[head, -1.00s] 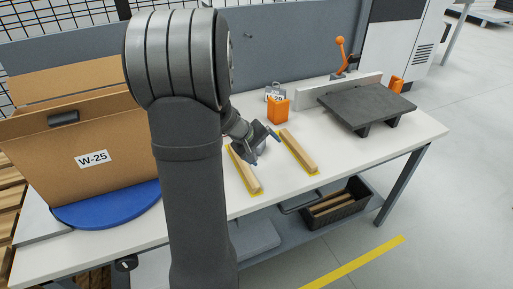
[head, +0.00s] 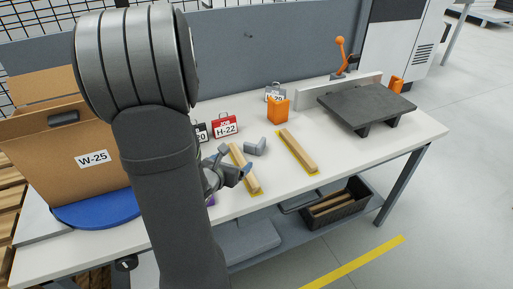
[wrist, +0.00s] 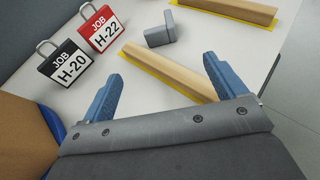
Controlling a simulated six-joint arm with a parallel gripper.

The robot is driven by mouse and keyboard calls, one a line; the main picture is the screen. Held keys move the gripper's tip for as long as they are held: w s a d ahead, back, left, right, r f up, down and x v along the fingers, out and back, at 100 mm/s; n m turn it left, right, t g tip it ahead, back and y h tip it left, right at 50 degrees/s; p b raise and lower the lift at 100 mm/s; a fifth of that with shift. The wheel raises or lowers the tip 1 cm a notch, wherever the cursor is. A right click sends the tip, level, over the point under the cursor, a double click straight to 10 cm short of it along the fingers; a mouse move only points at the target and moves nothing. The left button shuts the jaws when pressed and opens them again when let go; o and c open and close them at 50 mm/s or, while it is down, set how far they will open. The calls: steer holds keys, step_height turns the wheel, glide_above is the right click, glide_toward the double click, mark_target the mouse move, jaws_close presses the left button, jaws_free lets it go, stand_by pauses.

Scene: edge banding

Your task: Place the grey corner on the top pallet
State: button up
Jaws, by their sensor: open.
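The grey corner (head: 256,147) is a small L-shaped block on the white table, between two wooden strips. In the wrist view the grey corner (wrist: 160,33) lies beyond the nearer strip, ahead of my fingers. My gripper (head: 238,172) is open, above the table by the left strip, left of and nearer the front than the corner. In the wrist view my gripper (wrist: 162,70) has its blue fingers spread, with nothing held between them. A dark grey pallet-like slab (head: 367,101) on short feet stands at the table's right end, its top bare.
The left wooden strip (head: 240,160) and right wooden strip (head: 298,150) lie on yellow markings. A red H-22 tag (head: 225,125), a black H-20 tag (wrist: 68,64) and an orange block (head: 278,109) stand behind. A cardboard panel (head: 60,150) on a blue disc is at left.

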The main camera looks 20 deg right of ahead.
glide_toward(252, 144)
steer(key=x, duration=0.2)
steer(key=shift+d+f, duration=0.25)
steer(key=shift+f, duration=0.05)
steer(key=shift+r+x, duration=0.1)
steer(key=shift+x, duration=1.4)
steer(key=shift+r+x, duration=0.15)
steer(key=shift+x, duration=1.35)
steer(key=shift+w, duration=0.1)
steer(key=shift+c, duration=0.4)
steer(key=c, duration=1)
steer(key=shift+c, duration=0.2)
